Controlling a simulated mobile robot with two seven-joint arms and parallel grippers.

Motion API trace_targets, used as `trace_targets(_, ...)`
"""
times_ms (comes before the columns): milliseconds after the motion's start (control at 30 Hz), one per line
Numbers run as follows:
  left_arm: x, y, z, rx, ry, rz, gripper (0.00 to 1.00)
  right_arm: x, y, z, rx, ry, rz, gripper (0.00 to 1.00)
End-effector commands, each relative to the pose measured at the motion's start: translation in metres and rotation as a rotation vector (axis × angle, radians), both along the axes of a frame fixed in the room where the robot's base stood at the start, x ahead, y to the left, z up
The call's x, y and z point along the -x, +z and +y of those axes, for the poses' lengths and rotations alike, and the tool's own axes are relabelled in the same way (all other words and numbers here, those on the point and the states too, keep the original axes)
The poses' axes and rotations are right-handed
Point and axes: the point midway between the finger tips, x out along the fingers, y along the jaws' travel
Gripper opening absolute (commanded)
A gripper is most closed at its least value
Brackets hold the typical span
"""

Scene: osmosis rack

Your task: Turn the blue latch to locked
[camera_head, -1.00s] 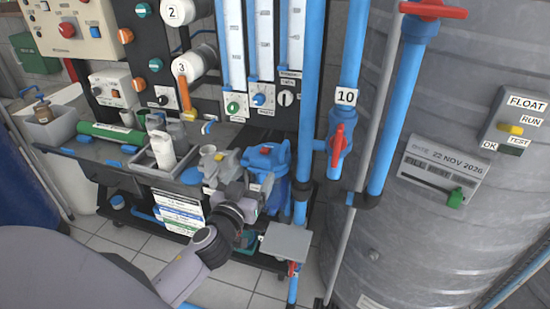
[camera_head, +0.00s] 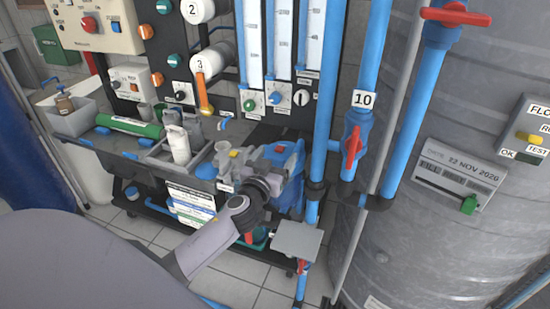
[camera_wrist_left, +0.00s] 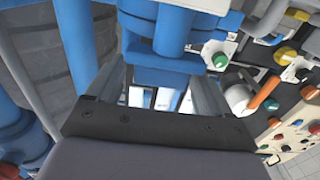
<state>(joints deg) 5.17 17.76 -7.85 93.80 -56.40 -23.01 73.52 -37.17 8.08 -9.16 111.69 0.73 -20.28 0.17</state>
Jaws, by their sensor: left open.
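A blue housing with a blue cap (camera_head: 288,152) stands in front of the dark rack, left of the blue pipes. I cannot tell for sure which blue part is the latch. My left gripper (camera_head: 268,168) is at the housing's near left side and hides part of it. In the left wrist view, my open left gripper (camera_wrist_left: 163,88) has its two grey fingers on either side of a blue block (camera_wrist_left: 160,72). Whether the fingers touch it cannot be told. My right gripper is in neither view.
Blue vertical pipes (camera_head: 323,90) and a red-handled valve (camera_head: 352,140) stand just right of the housing. A grey plate (camera_head: 297,241) is below. A white bottle (camera_head: 179,146) stands in a tray on the left. A large grey tank (camera_head: 445,225) fills the right.

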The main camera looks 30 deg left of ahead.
Motion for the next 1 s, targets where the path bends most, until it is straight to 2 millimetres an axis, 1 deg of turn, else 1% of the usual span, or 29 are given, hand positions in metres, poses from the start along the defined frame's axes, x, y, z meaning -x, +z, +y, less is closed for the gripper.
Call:
trace_targets(33,0.0,0.0,0.0,0.0,0.0,0.0,0.81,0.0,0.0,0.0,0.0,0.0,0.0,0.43)
trace_targets(67,0.0,0.0,0.0,0.0,0.0,0.0,0.78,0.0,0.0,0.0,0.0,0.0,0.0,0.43)
trace_targets(100,0.0,0.0,0.0,0.0,0.0,0.0,0.65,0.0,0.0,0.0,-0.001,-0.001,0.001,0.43)
trace_targets(167,0.0,0.0,0.0,0.0,0.0,0.0,0.45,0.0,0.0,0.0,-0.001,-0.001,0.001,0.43)
trace_targets(200,0.0,0.0,0.0,0.0,0.0,0.0,0.32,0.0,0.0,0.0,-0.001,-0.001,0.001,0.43)
trace_targets(233,0.0,0.0,0.0,0.0,0.0,0.0,0.29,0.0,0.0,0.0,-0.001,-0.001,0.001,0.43)
trace_targets(467,0.0,0.0,0.0,-0.001,-0.011,0.0,0.3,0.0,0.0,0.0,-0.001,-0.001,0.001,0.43)
trace_targets(667,0.001,0.001,0.001,0.0,-0.078,0.0,0.3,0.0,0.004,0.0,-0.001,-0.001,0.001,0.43)
trace_targets(867,0.001,0.002,0.002,-0.003,-0.218,0.0,0.3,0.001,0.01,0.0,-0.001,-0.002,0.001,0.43)
trace_targets(1000,0.0,0.003,0.003,-0.005,-0.345,0.001,0.3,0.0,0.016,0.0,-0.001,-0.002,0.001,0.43)
